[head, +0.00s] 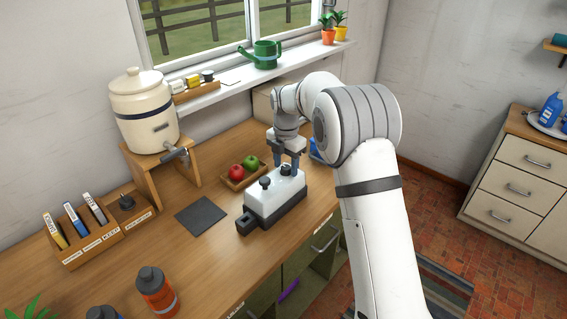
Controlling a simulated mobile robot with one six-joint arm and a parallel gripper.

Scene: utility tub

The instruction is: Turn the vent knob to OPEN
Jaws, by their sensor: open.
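A white box-shaped unit (274,199) with a dark base stands on the wooden worktop near its front edge. Two black knobs sit on its top: a left knob (265,182) and a right knob (285,171). I cannot tell which is the vent knob, and no OPEN mark is readable. My gripper (288,166) points down over the right knob, its fingers apart on either side of it. Whether they touch the knob I cannot tell. The gripper partly hides the right knob.
A tray with a red apple (236,171) and a green apple (250,161) stands just behind the unit. A dark mat (201,216) lies to its left. A cream crock (144,108) on a wooden stand is further back. An orange bottle (156,290) stands front left.

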